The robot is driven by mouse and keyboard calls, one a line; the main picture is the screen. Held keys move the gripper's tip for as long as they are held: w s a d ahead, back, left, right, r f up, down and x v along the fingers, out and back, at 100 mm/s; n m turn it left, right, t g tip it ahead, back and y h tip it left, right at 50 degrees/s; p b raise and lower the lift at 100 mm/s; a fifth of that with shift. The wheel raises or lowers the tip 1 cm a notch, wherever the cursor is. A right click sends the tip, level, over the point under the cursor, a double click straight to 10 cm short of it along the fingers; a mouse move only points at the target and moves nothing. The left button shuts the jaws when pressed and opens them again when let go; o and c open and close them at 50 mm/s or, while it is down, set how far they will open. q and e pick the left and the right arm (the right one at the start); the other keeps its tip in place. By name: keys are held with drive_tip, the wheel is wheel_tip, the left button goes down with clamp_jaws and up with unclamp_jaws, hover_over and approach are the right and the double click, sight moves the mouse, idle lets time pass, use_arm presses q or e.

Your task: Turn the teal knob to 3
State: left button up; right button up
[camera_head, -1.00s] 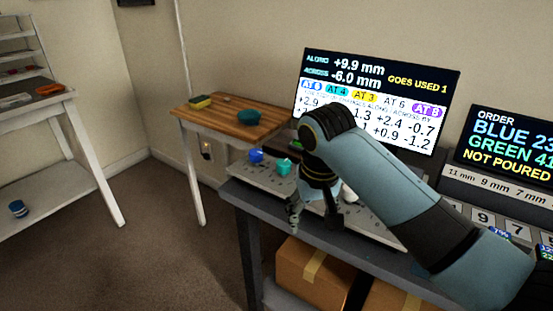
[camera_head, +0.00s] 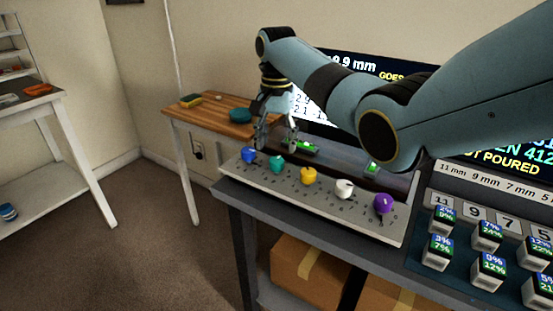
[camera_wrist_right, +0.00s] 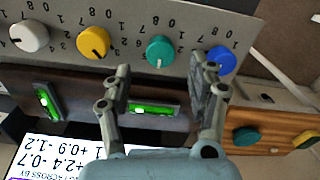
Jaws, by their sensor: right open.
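The teal knob (camera_head: 276,164) stands on the pale knob panel (camera_head: 330,205), between the blue knob (camera_head: 248,155) and the yellow knob (camera_head: 308,175). In the right wrist view the teal knob (camera_wrist_right: 160,50) shows a small pale mark at its lower edge; the number it points at cannot be read surely. My right gripper (camera_head: 275,143) is open and empty, above and behind the teal and blue knobs. In the right wrist view its fingers (camera_wrist_right: 166,72) are spread either side of the teal knob, apart from it. My left gripper is not in view.
A white knob (camera_head: 345,188) and a purple knob (camera_head: 384,203) stand further right on the panel. Green level vials (camera_head: 302,146) lie behind the knobs. Small labelled cubes (camera_head: 438,250) stand at the right.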

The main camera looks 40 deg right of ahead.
sight(277, 160)
wheel_tip(277, 160, down, 5)
drive_tip(key=shift+f+b, duration=0.1)
drive_tip(key=shift+b, duration=0.2)
drive_tip(key=c, duration=1.1)
